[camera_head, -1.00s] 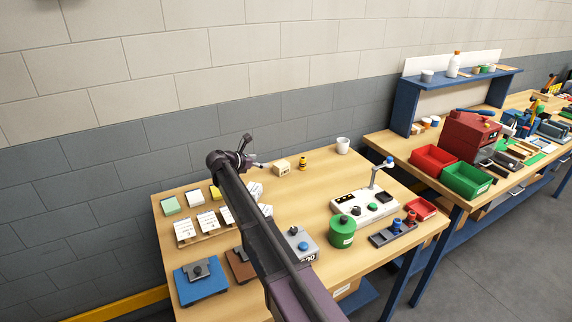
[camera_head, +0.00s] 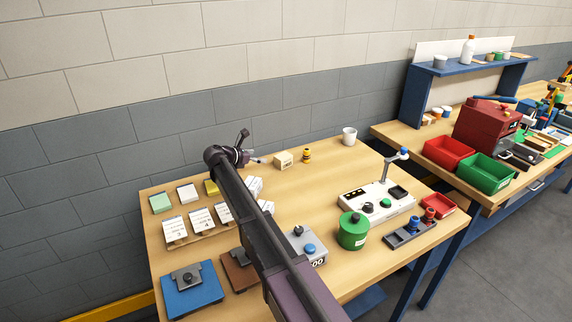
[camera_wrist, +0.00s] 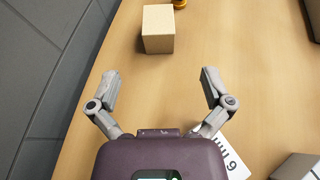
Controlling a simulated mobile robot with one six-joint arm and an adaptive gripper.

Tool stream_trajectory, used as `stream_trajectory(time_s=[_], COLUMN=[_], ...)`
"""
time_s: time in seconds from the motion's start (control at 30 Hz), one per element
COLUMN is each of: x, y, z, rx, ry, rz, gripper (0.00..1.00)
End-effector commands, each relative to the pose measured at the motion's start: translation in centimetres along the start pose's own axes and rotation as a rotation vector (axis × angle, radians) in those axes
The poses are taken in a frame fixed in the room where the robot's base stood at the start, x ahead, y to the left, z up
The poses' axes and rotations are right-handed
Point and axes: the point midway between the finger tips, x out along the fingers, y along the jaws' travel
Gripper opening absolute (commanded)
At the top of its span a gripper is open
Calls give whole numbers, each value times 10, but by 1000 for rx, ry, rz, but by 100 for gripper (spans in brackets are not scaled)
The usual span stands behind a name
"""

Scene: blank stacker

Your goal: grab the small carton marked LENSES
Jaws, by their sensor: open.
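A small tan carton (camera_head: 284,160) stands near the back of the table. It also shows in the wrist view (camera_wrist: 158,28), upright, beyond my fingertips. Marks show on its front in the head view, but they are too small to read; the faces in the wrist view look plain. My gripper (camera_wrist: 159,88) is open and empty, its two fingers spread wide. The carton lies ahead of the gap between them, apart from both. In the head view my gripper (camera_head: 250,158) is just left of the carton, partly hidden by my arm.
A yellow and dark small item (camera_head: 306,155) stands right of the carton, with a white cup (camera_head: 349,136) further right. Numbered white cards (camera_head: 202,220) stand at the left. A white device (camera_head: 378,204) and green canister (camera_head: 352,232) are at the right. The wall runs close behind the table.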

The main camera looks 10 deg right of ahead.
Motion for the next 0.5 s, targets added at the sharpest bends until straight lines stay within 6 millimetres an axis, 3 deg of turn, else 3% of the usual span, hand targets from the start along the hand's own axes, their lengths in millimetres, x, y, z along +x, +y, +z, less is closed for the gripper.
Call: stream_trajectory(time_s=[0.13,0.5], x=[8,12], y=[-1,-3], z=[-12,-10], rx=[1,4], ry=[0,0], rz=[-3,-8], gripper=[100,100])
